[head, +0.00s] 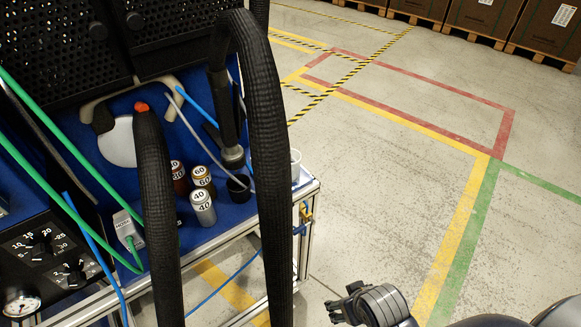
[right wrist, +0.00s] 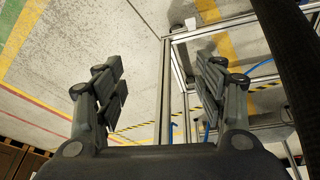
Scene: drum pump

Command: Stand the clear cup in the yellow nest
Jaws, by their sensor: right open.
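A pale, translucent cup (head: 296,165), which looks like the clear cup, stands at the right end of the blue bench top, partly hidden behind a thick black hose. I cannot make out a yellow nest; a small yellow part (head: 306,213) shows on the bench's side, but I cannot tell what it is. My right gripper (head: 342,306) is low in the head view, right of the bench and apart from the cup. In the right wrist view its fingers (right wrist: 163,92) are spread with nothing between them. My left gripper is not in view.
Thick black hoses (head: 265,130) hang in front of the bench. Numbered cans (head: 203,207) and a black cup (head: 239,188) stand on the blue top (head: 215,232). A control box (head: 45,255) is at left. The floor (head: 390,190) to the right is clear.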

